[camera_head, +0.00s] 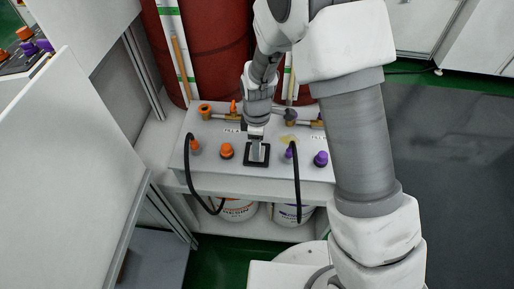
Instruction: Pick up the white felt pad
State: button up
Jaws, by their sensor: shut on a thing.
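My gripper (256,148) points down at a small black square frame (248,161) on the white bench top. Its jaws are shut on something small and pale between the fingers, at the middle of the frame. This may be the white felt pad, but the fingers hide most of it and I cannot tell its outline. I cannot tell whether it touches the frame or is lifted off it.
Orange knobs (227,151) and a purple knob (321,159) flank the frame. Black hoses (187,165) hang over the bench's front edge. Red drums (205,50) stand behind, and white buckets (238,209) sit below. A white panel (70,165) stands at left.

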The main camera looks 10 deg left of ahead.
aim_at(261, 153)
jog(key=shift+r, duration=0.5)
jog(key=r, duration=0.2)
jog(key=d+r, duration=0.1)
jog(key=r, duration=0.1)
jog(key=shift+d+p, duration=0.15)
jog(key=shift+p, duration=0.15)
jog(key=s+d+r, duration=0.1)
jog(key=d+r, duration=0.5)
jog(key=d, duration=0.4)
jog(key=shift+s+d+p, duration=0.15)
jog(key=shift+p, duration=0.15)
